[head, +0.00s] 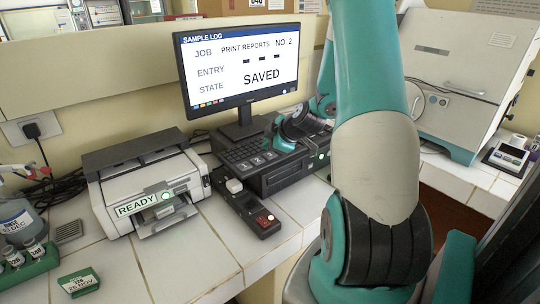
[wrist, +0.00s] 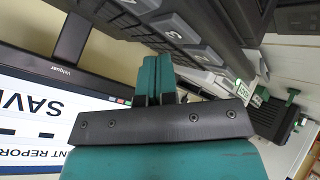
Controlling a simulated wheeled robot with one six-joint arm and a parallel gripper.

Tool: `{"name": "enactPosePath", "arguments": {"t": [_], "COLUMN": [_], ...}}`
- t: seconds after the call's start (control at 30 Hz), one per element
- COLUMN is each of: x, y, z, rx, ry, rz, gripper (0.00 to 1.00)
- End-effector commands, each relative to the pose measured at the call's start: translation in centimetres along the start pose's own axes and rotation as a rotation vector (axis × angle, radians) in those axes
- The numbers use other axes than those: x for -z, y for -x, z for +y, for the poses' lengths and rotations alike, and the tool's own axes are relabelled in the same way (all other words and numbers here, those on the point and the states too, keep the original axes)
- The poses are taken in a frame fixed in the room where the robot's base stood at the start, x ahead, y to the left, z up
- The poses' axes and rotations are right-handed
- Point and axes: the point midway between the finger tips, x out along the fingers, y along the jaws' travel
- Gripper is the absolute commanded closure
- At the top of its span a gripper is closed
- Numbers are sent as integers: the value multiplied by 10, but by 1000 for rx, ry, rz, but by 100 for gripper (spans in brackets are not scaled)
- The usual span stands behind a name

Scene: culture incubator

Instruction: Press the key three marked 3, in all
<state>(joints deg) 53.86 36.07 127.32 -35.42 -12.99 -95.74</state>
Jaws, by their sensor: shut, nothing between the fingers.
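The black keypad (head: 244,152) lies in front of the monitor in the head view. My gripper (head: 284,144) is at the right end of that row, partly hidden by my arm. In the wrist view my gripper (wrist: 158,62) has its two teal fingers shut together and empty, close to the dark keys (wrist: 172,30). Whether the fingertips touch a key cannot be told. The monitor (head: 240,65) reads PRINT REPORTS NO. 2, ENTRY with three dashes, STATE SAVED.
A white printer (head: 150,190) showing READY with a green light stands left of the keypad. A small black device (head: 250,208) with a red-lit button lies in front. A grey cabinet (head: 465,75) stands at right. Vials and a green block (head: 78,282) are at front left.

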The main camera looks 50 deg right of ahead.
Motion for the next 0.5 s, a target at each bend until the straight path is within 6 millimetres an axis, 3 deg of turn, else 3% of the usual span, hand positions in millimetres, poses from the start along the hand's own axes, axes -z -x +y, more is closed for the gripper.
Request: {"name": "enactPosePath", "arguments": {"t": [0.5], "x": [-5], "y": [-6], "z": [-5], "rx": [0], "ry": [0], "rz": [0], "gripper": [100]}}
